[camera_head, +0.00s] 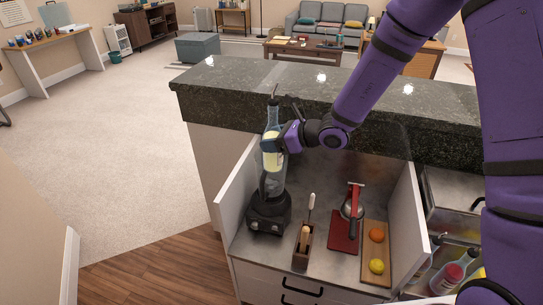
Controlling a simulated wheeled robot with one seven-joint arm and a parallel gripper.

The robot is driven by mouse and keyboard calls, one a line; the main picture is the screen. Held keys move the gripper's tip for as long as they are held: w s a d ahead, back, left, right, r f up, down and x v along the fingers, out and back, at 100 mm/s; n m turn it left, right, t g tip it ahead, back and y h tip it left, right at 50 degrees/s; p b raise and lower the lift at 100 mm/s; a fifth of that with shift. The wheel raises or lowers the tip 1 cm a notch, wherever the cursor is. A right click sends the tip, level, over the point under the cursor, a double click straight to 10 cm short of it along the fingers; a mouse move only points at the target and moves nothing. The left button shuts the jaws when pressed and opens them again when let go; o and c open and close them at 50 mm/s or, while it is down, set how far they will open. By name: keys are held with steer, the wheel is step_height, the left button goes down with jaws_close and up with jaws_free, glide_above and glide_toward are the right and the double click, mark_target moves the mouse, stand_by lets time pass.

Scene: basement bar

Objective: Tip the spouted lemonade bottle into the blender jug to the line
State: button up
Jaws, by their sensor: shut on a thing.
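My gripper (287,139) is shut on the spouted lemonade bottle (271,117), a clear bluish bottle with a pale yellow label and a thin dark spout on top. The bottle is close to upright, spout up. It stands in the picture right above the blender and covers the upper part of the blender jug (272,186). The clear jug sits on its black base (267,213) at the left of the lower worktop. The jug's rim and fill line cannot be made out, nor can the gap between bottle and jug.
A wooden caddy (302,246) with tools, a red press (346,225) and a board (375,268) with an orange (376,235) and a lemon (376,266) stand right of the blender. White side panels and the raised dark stone bar (330,88) enclose the worktop. Bottles (447,279) stand far right.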

steer(key=shift+n+g+y, duration=0.4)
steer(key=shift+n+g, duration=0.3)
steer(key=shift+n, duration=0.1)
steer(key=s+a, duration=0.2)
steer(key=a, duration=0.1)
steer(key=shift+s+a+f, duration=0.15)
steer(key=shift+s+a, duration=0.05)
steer(key=s+a+f+m+g+y, duration=0.1)
steer(key=s+f+m+g, duration=0.2)
steer(key=f, duration=0.4)
steer(key=s+a+f+m+g+y, duration=0.1)
steer(key=s+f+m, duration=0.2)
steer(key=f+m, duration=0.3)
steer(key=shift+s+a+r+m+g+y, duration=0.1)
steer(key=shift+s+r+m+g+y, duration=0.25)
steer(key=shift+r, duration=0.35)
steer(key=shift+s+a+r+m+g+y, duration=0.1)
steer(key=shift+s+r+m+y, duration=0.15)
steer(key=shift+r+m, duration=0.35)
steer(key=shift+s+a+r+m+g+y, duration=0.1)
steer(key=shift+s+r+m+g+y, duration=0.25)
steer(key=shift+r, duration=0.45)
